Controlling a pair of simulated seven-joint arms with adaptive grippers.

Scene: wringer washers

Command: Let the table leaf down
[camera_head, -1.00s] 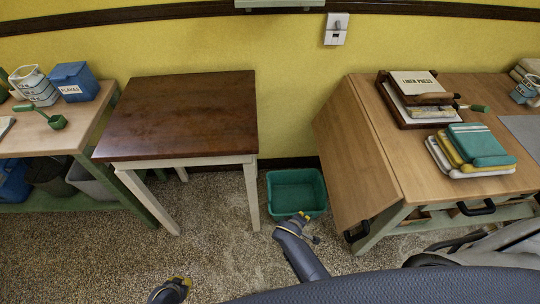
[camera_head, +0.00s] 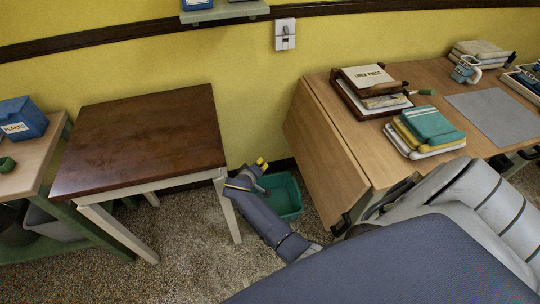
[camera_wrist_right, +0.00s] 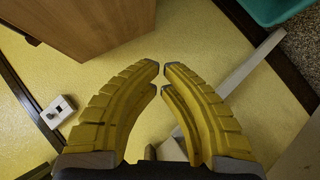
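The wooden table (camera_head: 420,82) stands at the right. A wooden panel (camera_wrist_right: 85,25), seemingly the leaf, is at the upper left there, apart from the fingers. My left gripper is out of view.
A dark-topped table (camera_head: 140,135) stands left of my right gripper, its pale leg (camera_head: 228,208) close by. The green tub (camera_head: 286,198) is on the floor between the tables. The linen press (camera_head: 368,80) and folded cloths (camera_head: 432,124) lie on the wooden tabletop.

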